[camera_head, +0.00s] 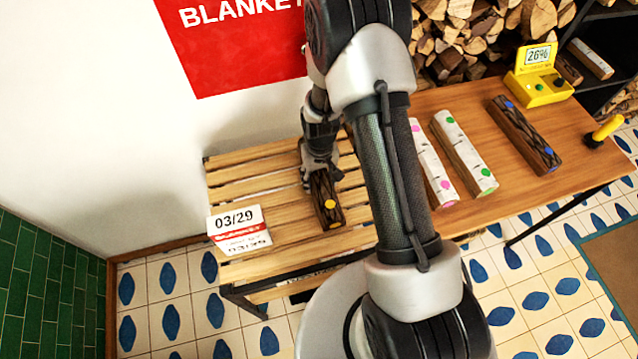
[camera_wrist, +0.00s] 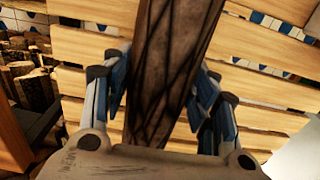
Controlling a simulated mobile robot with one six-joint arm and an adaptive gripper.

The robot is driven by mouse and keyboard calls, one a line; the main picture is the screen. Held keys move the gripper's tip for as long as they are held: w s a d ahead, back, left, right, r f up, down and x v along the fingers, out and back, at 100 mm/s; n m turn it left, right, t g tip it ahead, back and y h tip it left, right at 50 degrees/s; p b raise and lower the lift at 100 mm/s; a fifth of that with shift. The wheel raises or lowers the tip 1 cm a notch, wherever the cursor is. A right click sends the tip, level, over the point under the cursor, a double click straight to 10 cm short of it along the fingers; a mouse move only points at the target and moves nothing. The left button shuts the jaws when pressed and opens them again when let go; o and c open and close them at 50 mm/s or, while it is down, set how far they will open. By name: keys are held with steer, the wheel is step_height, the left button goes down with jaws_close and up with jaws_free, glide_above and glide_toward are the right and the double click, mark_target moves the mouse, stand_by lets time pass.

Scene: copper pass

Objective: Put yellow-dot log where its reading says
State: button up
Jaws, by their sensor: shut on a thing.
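The yellow-dot log (camera_head: 327,200) is dark-barked, with a yellow dot on its near end. It lies along the slatted wooden rack (camera_head: 228,182), at or just above the slats; I cannot tell if it touches. My gripper (camera_head: 318,172) is shut on it near its far end. In the wrist view the log (camera_wrist: 172,70) runs between the fingers (camera_wrist: 160,88), over the pale slats (camera_wrist: 85,45). A yellow meter (camera_head: 540,82) on the wooden table reads 26%.
A white and red card (camera_head: 238,230) marked 03/29 stands at the rack's left front. Pink-dot (camera_head: 432,170), green-dot (camera_head: 463,150) and blue-dot (camera_head: 522,132) logs lie on the table (camera_head: 545,190). A yellow-handled tool (camera_head: 606,128) is at its right edge. Stacked firewood (camera_head: 470,35) is behind.

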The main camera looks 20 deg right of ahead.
steer(key=shift+f+b, duration=0.3)
steer(key=shift+f, duration=0.9)
steer(key=shift+f, duration=0.1)
steer(key=o, duration=1.7)
